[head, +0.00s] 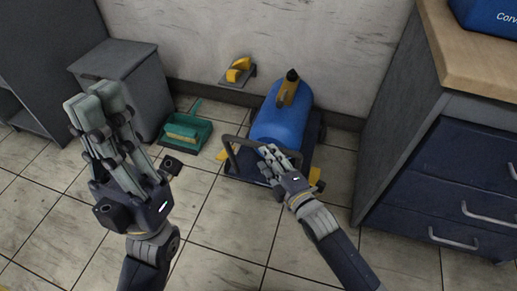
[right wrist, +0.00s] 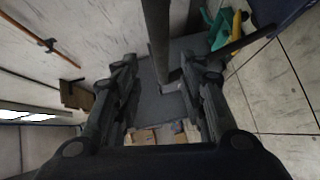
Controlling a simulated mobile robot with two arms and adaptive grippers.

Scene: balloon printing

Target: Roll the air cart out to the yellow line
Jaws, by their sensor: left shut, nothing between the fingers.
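The air cart is a blue tank (head: 283,120) with a dark nozzle on a dark wheeled base, standing near the back wall. Its dark handle frame (head: 228,146) rises on the near side. My left gripper (head: 92,112) is shut and empty, raised at the left, away from the cart. No clear yellow line shows across the floor.
A green-and-yellow item (head: 186,132) lies on the floor left of the cart, beside a grey cabinet (head: 125,80). A yellow wall bracket (head: 238,71) is behind. A blue drawer unit (head: 450,180) stands at the right. Tiled floor (head: 230,225) is open in front of the cart.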

